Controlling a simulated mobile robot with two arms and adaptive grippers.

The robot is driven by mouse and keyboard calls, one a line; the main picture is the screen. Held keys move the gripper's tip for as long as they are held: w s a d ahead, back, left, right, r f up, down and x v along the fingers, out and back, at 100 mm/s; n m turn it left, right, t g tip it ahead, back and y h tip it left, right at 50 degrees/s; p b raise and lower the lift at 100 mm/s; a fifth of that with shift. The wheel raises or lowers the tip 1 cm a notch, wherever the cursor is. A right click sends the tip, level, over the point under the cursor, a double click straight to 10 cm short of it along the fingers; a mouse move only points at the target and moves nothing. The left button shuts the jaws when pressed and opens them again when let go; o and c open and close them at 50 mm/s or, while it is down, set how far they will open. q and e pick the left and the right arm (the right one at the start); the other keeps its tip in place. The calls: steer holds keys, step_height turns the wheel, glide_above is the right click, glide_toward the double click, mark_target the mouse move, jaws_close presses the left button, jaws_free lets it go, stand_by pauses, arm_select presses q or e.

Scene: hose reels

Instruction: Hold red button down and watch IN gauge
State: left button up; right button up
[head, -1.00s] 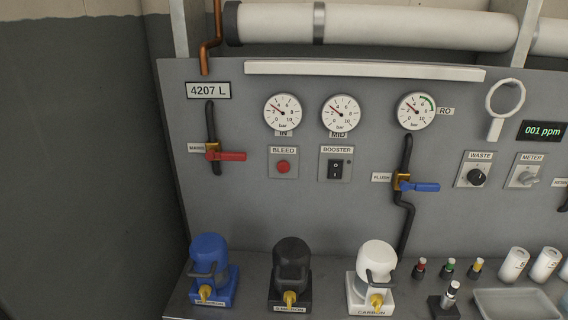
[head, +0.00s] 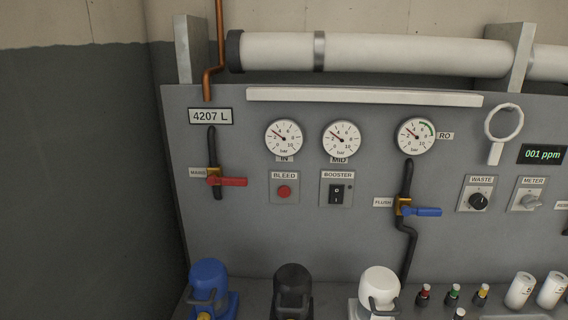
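The red button (head: 284,192) sits on a small plate labelled BLEED (head: 284,176) on the grey panel. Nothing touches it. The IN gauge (head: 284,137) is above it, a round white dial in bar with a red needle pointing up and left, at a low reading. The IN label is partly overlapped by the dial's lower edge. Neither of my grippers shows in the head view.
The MID gauge (head: 341,138) and RO gauge (head: 416,135) are to the right. A BOOSTER switch (head: 336,194) is beside the button. A red MAINS valve handle (head: 229,181) and blue FLUSH handle (head: 423,212) stick out. Blue (head: 209,281), black (head: 293,287) and white (head: 380,288) housings stand below.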

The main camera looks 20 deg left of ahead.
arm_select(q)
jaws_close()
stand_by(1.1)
